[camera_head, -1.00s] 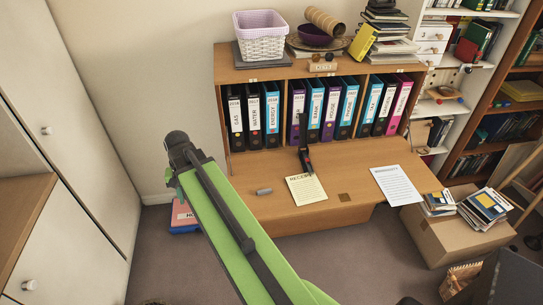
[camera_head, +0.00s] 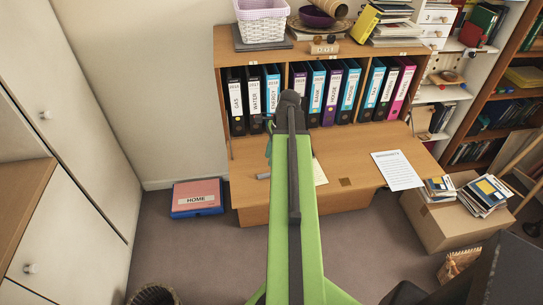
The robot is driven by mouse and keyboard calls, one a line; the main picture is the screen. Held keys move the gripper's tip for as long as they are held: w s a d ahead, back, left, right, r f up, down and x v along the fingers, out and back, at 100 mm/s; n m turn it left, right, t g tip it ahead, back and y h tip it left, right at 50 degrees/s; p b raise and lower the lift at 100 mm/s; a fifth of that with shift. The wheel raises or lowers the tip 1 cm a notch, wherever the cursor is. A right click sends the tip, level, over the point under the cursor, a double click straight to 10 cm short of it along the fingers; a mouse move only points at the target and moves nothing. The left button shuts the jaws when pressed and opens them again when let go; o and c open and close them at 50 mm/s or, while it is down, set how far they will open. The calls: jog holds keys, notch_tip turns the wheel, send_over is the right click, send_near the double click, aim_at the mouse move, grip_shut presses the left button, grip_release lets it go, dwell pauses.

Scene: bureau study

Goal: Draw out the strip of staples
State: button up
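No strip of staples can be made out. The dark open stapler that stood on the desk in the earlier frame is hidden behind my green arm. My gripper (camera_head: 269,147) is mostly hidden by the end of my arm, over the desk (camera_head: 340,196) in front of the binders. Only a small teal-green part shows on its left side. Its fingertips are out of sight, so I cannot tell whether it is open or holds anything.
A cream paper (camera_head: 319,172) peeks out right of my arm, and a small grey object (camera_head: 263,176) lies left of it. A white printed sheet (camera_head: 397,170) lies at the right. Binders (camera_head: 254,92) stand behind. A cardboard box (camera_head: 440,226) stands on the floor.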

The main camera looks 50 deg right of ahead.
aim_at(265, 175)
jog(key=b+x, duration=0.7)
jog(key=x, duration=0.1)
grip_shut()
dwell(0.3)
jog(key=shift+r+p, duration=3)
